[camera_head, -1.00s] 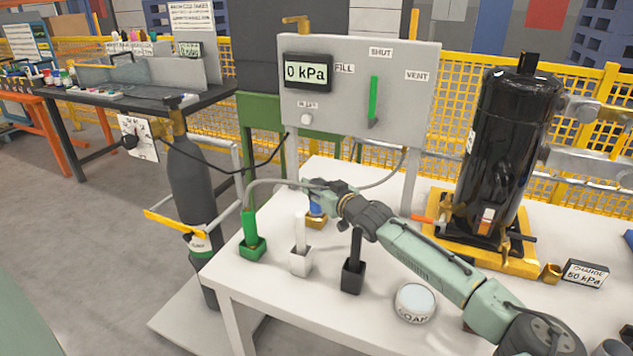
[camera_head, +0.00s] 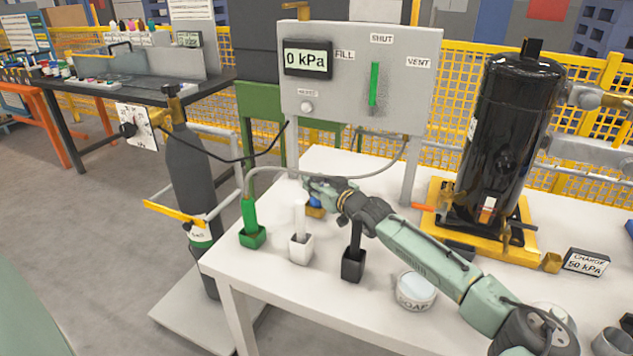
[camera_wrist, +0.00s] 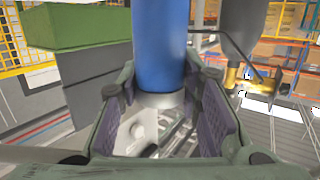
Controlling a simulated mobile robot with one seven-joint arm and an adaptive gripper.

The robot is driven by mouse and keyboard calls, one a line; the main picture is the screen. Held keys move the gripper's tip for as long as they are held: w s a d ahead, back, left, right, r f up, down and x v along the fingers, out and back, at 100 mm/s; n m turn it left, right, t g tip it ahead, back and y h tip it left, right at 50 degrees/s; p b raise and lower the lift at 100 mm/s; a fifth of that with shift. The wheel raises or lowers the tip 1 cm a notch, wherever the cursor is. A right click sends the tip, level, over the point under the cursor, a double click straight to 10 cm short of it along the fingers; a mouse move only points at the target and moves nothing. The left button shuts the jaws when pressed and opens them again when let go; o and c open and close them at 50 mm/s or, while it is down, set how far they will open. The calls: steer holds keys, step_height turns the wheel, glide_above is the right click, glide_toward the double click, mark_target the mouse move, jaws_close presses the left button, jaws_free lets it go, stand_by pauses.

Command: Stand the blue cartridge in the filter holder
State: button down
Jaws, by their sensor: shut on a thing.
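My gripper (camera_head: 312,187) is shut on the blue cartridge (camera_wrist: 160,45), which fills the space between the fingers in the wrist view. The cartridge has a pale grey collar at its near end. In the head view only a small blue part of the cartridge (camera_head: 315,202) shows below my gripper. Directly below it is a small brass-coloured block (camera_head: 315,212), probably the filter holder, mostly hidden by my arm. I cannot tell whether the cartridge touches the block or sits in it.
A green holder (camera_head: 252,237), a white holder (camera_head: 301,249) and a black holder (camera_head: 353,265) with upright pieces stand near my arm on the white table. A soap tin (camera_head: 416,291) lies nearer. The gauge panel (camera_head: 358,80) rises behind; the black compressor (camera_head: 507,140) stands right.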

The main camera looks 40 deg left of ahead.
steer(key=shift+f, duration=0.55)
steer(key=c, duration=1.1)
jaws_free()
steer(key=v, duration=1.2)
steer(key=shift+w+d+r, duration=0.1)
